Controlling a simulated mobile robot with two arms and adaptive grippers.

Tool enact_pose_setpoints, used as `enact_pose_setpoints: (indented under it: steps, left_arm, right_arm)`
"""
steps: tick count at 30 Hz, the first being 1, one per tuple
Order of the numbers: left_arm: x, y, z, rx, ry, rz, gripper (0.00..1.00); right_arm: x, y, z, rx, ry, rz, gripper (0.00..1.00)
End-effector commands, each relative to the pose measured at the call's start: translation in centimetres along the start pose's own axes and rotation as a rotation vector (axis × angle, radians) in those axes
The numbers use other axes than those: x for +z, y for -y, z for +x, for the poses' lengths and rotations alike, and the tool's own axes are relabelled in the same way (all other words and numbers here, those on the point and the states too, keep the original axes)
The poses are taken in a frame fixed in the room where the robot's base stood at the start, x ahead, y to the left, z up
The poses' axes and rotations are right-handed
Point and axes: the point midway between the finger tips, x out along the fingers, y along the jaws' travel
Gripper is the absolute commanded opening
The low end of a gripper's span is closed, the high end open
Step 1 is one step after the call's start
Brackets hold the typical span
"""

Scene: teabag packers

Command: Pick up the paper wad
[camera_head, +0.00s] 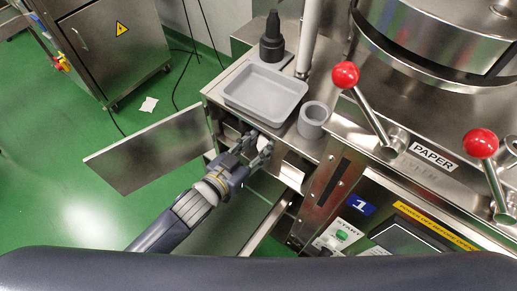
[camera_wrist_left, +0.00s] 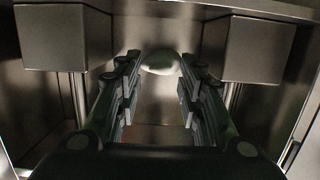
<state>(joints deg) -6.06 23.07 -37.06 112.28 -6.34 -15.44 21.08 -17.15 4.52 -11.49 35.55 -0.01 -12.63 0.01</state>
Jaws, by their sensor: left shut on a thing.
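My left gripper (camera_head: 257,147) reaches into the opening in the steel machine's front, below the grey tray. In the left wrist view its two fingers (camera_wrist_left: 159,75) stand apart, with a pale, rounded wad (camera_wrist_left: 160,63) between their tips. The gripper is shut on this paper wad. In the head view the wad is mostly hidden by the fingers and the shade of the opening. My right gripper is in neither view.
An open steel door (camera_head: 150,152) hangs at left. Red-knobbed levers (camera_head: 345,75) are at right. A white scrap (camera_head: 149,104) lies on the green floor.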

Motion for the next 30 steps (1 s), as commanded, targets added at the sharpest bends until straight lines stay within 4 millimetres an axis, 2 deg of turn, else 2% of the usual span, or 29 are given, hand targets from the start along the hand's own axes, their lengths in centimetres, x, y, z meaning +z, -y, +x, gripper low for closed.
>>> enact_pose_setpoints:
  steps: [1,4,6,21,30]
  left_arm:
    - [-1.4,0.0,-0.3,0.001,-0.004,0.002,0.29]
    - [-3.7,0.0,-0.7,0.002,-0.006,0.001,0.29]
    - [-2.6,0.0,-2.1,0.000,0.007,-0.002,0.29]
    - [-0.5,-0.1,-12.4,0.001,0.007,-0.001,0.29]
    - [0.3,0.0,-17.1,0.001,0.005,0.000,0.29]
  right_arm:
    - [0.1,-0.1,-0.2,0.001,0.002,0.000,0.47]
    - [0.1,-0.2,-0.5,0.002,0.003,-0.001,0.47]
    - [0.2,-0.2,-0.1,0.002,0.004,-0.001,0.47]
    - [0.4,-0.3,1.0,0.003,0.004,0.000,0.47]
    - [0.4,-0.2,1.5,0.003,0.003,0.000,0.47]
